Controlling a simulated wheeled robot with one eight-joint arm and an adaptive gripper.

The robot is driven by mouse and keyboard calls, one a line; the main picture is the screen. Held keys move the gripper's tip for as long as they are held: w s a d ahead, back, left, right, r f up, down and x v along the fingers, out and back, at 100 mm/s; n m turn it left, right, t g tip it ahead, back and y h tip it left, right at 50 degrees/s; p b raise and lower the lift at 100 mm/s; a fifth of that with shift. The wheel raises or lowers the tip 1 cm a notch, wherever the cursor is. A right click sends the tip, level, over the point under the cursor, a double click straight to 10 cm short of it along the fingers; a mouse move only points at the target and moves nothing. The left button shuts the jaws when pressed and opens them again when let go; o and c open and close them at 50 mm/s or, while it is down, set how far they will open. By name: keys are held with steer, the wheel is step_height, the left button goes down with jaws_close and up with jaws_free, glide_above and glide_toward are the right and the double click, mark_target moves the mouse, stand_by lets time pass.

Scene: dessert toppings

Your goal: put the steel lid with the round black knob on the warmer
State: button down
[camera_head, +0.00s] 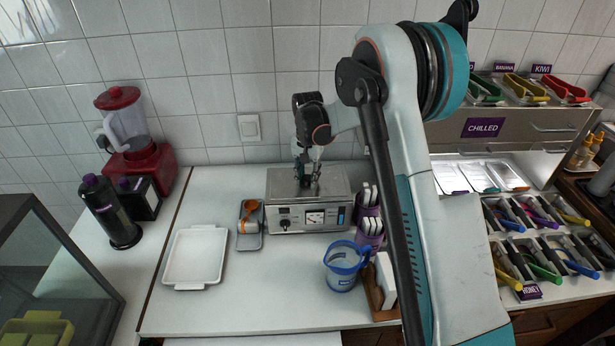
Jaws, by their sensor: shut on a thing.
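The warmer (284,219) is a steel box with a black dial and a small display on its front, standing at the back of the white counter. A flat steel lid (333,189) lies over its top, level as far as I can see. My gripper (305,179) points down at the middle of the lid and is shut on its black knob, which the fingers mostly hide. I cannot tell whether the lid rests fully on the warmer or is slightly above it.
A white tray (196,257) and a grey rest with an orange utensil (250,220) are left of the warmer. A blue jug (342,265) stands in front at right, beside purple holders (369,228). A red blender (130,140) stands at back left.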

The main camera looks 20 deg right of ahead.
steer(key=c, duration=1.2)
jaws_free()
steer(key=shift+r, duration=0.1)
steer(key=shift+r+p, duration=1.5)
steer(key=shift+r, duration=1.85)
